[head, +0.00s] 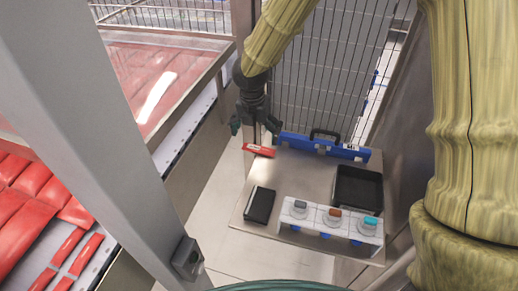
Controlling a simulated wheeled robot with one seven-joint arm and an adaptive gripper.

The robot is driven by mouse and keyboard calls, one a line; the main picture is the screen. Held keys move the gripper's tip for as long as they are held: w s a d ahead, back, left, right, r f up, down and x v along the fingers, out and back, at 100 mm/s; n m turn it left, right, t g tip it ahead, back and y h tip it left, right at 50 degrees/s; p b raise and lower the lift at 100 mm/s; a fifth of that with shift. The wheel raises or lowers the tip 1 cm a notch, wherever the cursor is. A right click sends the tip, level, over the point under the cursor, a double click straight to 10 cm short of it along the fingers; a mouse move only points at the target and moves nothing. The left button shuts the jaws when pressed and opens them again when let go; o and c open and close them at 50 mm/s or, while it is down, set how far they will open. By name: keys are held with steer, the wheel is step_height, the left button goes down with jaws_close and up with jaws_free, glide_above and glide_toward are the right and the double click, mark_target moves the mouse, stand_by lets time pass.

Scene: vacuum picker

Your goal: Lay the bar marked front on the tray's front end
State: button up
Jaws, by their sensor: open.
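A short red bar (258,150) with a white marking lies near the back left corner of the grey tabletop (305,178). The marking is too small to read, so I cannot tell whether it says front. My gripper (254,131) points down just above the red bar, with its dark fingers spread and nothing seen between them. A gap seems to separate the fingertips from the bar. A black open tray (357,169) with raised walls stands at the right of the tabletop. Which of its ends is the front is not marked visibly.
A blue piece (292,140) with a black handle spans the tabletop's back edge. A flat black box (259,205) lies front left. A white panel with three knobs (331,216) stands at the front. Wire mesh (335,60) rises behind. The tabletop's middle is clear.

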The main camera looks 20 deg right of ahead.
mark_target(259, 148)
steer(key=shift+d+f, duration=0.25)
steer(key=shift+f, duration=0.7)
steer(key=shift+w+d+f+p, duration=0.1)
steer(key=shift+f+p, duration=0.25)
steer(key=shift+f, duration=0.65)
steer(key=shift+w+d+f+p, duration=0.1)
steer(key=shift+f+p, duration=0.2)
steer(key=shift+f, duration=0.7)
steer(key=shift+s, duration=0.1)
steer(key=c, duration=0.9)
steer(key=shift+r, duration=0.1)
